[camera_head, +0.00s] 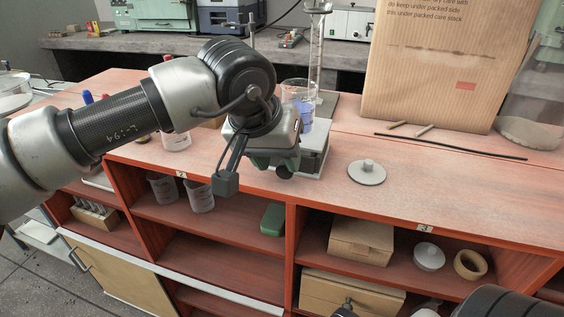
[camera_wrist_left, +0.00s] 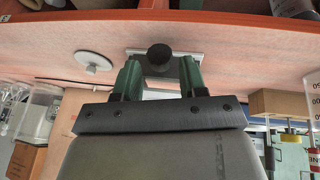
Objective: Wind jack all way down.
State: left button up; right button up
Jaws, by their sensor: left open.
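The lab jack (camera_head: 314,158) is a pale metal platform on the red bench top, partly hidden behind my left gripper. Its round black knob (camera_head: 284,172) faces the front edge and also shows in the left wrist view (camera_wrist_left: 159,55). My left gripper (camera_head: 275,163) is open at the knob. In the left wrist view its green-padded fingers (camera_wrist_left: 159,76) stand on either side of the knob, with gaps visible; I cannot tell whether they touch it. A glass beaker with blue liquid (camera_head: 300,112) appears to stand on the jack. The jack's height is hard to read.
A pale disc with a small knob (camera_head: 367,173) lies right of the jack. A tall glass cylinder (camera_head: 316,50) stands behind it. A large cardboard box (camera_head: 440,70) and a dark rod (camera_head: 450,146) are at the right. Open shelves lie below the bench edge.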

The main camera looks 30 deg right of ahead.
pick_arm(q)
jog(key=v, duration=0.8)
jog(key=shift+p, duration=0.45)
pick_arm(e)
jog(key=x, duration=0.4)
jog(key=shift+s+f, duration=0.1)
jog(key=shift+s, duration=0.1)
